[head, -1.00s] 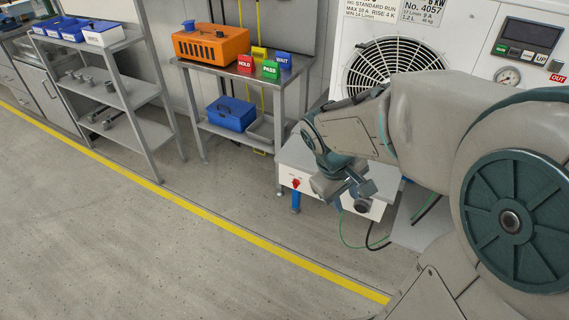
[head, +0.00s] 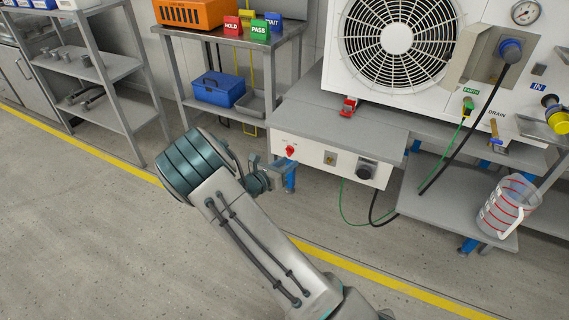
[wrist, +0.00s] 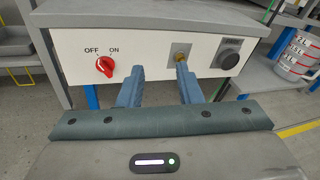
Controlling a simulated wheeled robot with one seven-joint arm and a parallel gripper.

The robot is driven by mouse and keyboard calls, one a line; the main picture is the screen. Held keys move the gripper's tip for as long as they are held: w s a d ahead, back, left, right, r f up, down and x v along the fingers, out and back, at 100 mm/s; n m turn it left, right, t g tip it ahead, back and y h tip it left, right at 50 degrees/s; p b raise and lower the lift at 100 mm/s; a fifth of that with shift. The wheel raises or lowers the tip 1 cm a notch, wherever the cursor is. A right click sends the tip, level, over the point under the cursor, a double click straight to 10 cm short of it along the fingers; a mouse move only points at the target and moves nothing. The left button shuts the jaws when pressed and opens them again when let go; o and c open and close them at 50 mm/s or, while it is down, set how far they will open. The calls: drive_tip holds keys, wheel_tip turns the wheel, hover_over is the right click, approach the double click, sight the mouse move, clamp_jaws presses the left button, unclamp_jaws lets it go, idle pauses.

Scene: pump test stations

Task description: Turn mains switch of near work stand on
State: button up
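The mains switch is a small red rotary knob (wrist: 105,66) on the white front panel (wrist: 150,58) of the near work stand, below the labels OFF and ON. Its pointer looks tilted towards OFF, but the mark is small. In the head view the red knob (head: 291,150) shows at the panel's left end. My gripper (wrist: 160,80) is open and empty in the wrist view. Its two blue-grey fingers point at the panel, to the right of the knob and not touching it. In the head view my gripper (head: 278,172) is partly hidden by my wrist.
A green and a black cable hang beside the stand. A measuring jug (head: 508,208) stands on the lower shelf. The floor to the left is clear.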

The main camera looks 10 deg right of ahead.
sight(286, 151)
drive_tip(key=w+a+f+n+t+y+b, duration=0.2)
drive_tip(key=w+a+f+n+t, duration=0.15)
drive_tip(key=a+f+n, duration=0.35)
drive_tip(key=shift+m+t, duration=0.3)
drive_tip(key=shift+t, duration=0.15)
drive_tip(key=shift+s+d+f+b+x, duration=0.15)
drive_tip(key=shift+b+x, duration=0.45)
drive_tip(key=shift+x, duration=1.75)
drive_tip(key=shift+d+f+b+x, duration=0.1)
drive_tip(key=shift+f+b+x, duration=0.35)
drive_tip(key=shift+x, duration=1.9)
drive_tip(key=shift+s+d+r+b+x, duration=0.1)
drive_tip(key=shift+b+x, duration=0.65)
drive_tip(key=shift+x, duration=1.6)
clamp_jaws()
